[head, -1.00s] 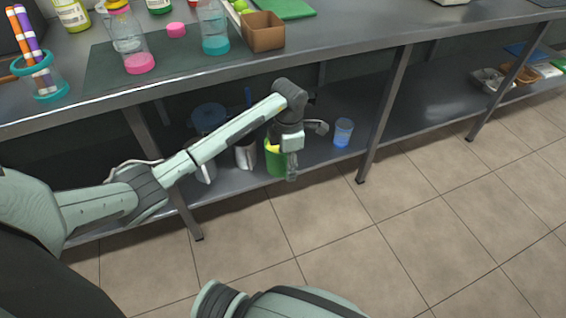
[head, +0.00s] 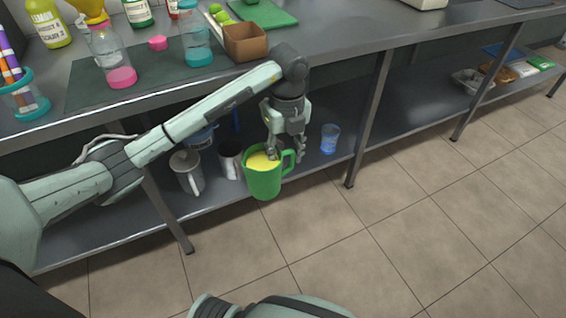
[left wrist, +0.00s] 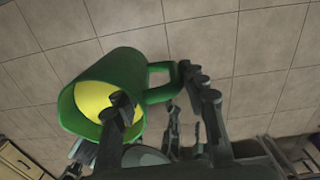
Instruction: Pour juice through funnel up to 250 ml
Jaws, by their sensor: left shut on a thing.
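A green mug (head: 263,184) holding yellow juice (head: 262,161) hangs from my left gripper (head: 286,150), in front of the lower shelf and below the counter edge. It looks roughly upright in the head view. In the left wrist view the mug (left wrist: 108,78) and its handle sit at my left gripper (left wrist: 158,100), with one finger across the rim. A clear bottle with a pink base (head: 122,77) stands on the counter at the left. A yellow funnel-like piece (head: 88,8) shows at its top, cut by the frame edge. My right gripper is out of view.
On the counter are a teal-based bottle (head: 197,55), a brown box (head: 246,42), a pink piece (head: 158,43) and a marker holder (head: 32,108). The lower shelf holds metal pitchers (head: 187,172) and a blue cup (head: 330,138). Open floor lies in front.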

